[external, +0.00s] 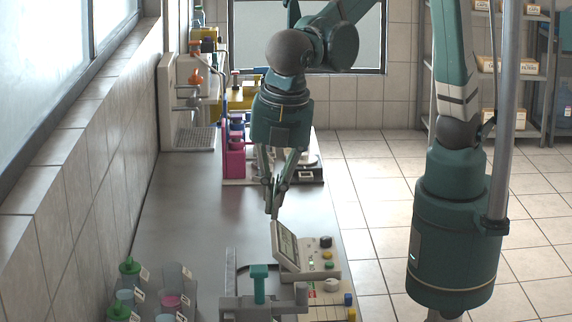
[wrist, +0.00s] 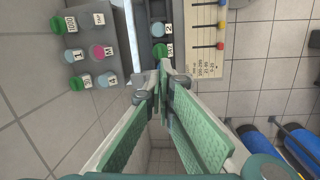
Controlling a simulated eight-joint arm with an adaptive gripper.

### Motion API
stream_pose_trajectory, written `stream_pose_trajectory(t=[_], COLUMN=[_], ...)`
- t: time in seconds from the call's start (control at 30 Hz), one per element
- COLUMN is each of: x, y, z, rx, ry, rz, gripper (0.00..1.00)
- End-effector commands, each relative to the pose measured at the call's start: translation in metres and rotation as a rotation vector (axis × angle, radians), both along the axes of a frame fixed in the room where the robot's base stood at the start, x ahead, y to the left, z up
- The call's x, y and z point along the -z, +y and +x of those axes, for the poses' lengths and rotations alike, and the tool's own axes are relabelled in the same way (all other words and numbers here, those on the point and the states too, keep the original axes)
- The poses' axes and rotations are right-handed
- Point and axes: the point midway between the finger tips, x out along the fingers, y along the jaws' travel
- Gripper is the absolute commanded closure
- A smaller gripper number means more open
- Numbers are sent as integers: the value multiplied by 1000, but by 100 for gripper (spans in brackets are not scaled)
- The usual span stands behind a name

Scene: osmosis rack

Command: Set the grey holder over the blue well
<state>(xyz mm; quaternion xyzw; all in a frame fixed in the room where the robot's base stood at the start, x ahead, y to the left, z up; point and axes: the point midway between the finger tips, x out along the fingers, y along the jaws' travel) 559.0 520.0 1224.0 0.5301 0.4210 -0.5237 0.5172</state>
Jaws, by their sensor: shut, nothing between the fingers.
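My gripper (external: 273,212) is shut and empty, pointing down above the bench just behind the control box. In the wrist view its fingers (wrist: 163,78) meet near the middle. A grey bracket-like piece (external: 235,303) with a green knob stands at the front of the bench; I cannot tell whether it is the grey holder. A grey rack of labelled wells (wrist: 84,38) is at the wrist view's upper left, apart from my gripper. It has light blue wells (wrist: 101,80), a pink one and green-topped ones.
A control box (external: 318,258) with a tilted screen and coloured knobs stands at the bench's right edge. A magenta stand (external: 236,160) and other apparatus are farther back. The middle left of the bench (external: 185,205) is clear. A tiled wall borders it on the left.

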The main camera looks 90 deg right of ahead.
Motion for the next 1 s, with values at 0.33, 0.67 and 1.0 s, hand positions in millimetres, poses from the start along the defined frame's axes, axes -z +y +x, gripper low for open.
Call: stream_pose_trajectory(t=[0.33,0.67,1.0], x=[19,41,54], y=[76,140,170], z=[-27,-59,-78], rx=[-157,-292,-360], ry=[41,77,95], rz=[-71,-134,-167], gripper=[100,100,100])
